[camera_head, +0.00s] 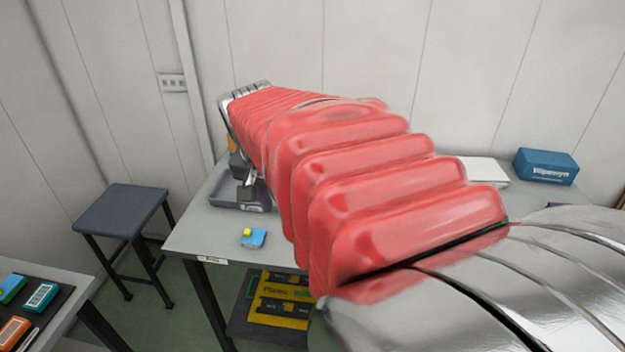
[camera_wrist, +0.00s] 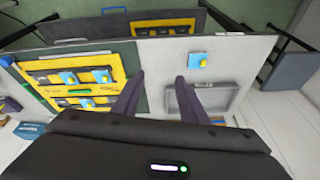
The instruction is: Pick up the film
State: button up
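I cannot tell for sure which thing is the film. A small blue piece with a yellow knob (camera_head: 253,237) lies near the table's front edge; it also shows in the wrist view (camera_wrist: 198,61), beyond and right of my fingertips. In the wrist view, similar blue pieces (camera_wrist: 70,78) sit in yellow holders on the left. My gripper (camera_wrist: 160,77) is open, its two dark fingers apart with only pale tabletop showing between them. In the head view my red arm hides much of the table and most of the gripper.
A grey tray (camera_head: 226,201) stands on the table (camera_head: 200,225); it is beside my right finger in the wrist view (camera_wrist: 232,92). A yellow board (camera_head: 283,292) lies below the table. A dark stool (camera_head: 122,210) stands left. A blue box (camera_head: 545,165) is at the back right.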

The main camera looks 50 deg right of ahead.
jog(key=s+d+f+m+g, duration=0.1)
jog(key=s+d+f+m, duration=0.1)
jog(key=s+d+m, duration=0.3)
jog(key=s+d+f+m+g, duration=0.2)
jog(key=s+d+m, duration=0.3)
jog(key=d, duration=0.9)
jog(key=s+d+f+m+g+y, duration=0.1)
jog(key=s+d+f+m+g, duration=0.1)
jog(key=s+d+m, duration=0.3)
jog(key=s+d, duration=0.1)
jog(key=d, duration=0.3)
jog(key=shift+s+d+f+m, duration=0.2)
jog(key=shift+f+m, duration=0.1)
jog(key=x, duration=0.8)
jog(key=shift+s+f, duration=0.25)
jog(key=shift+x, duration=2.6)
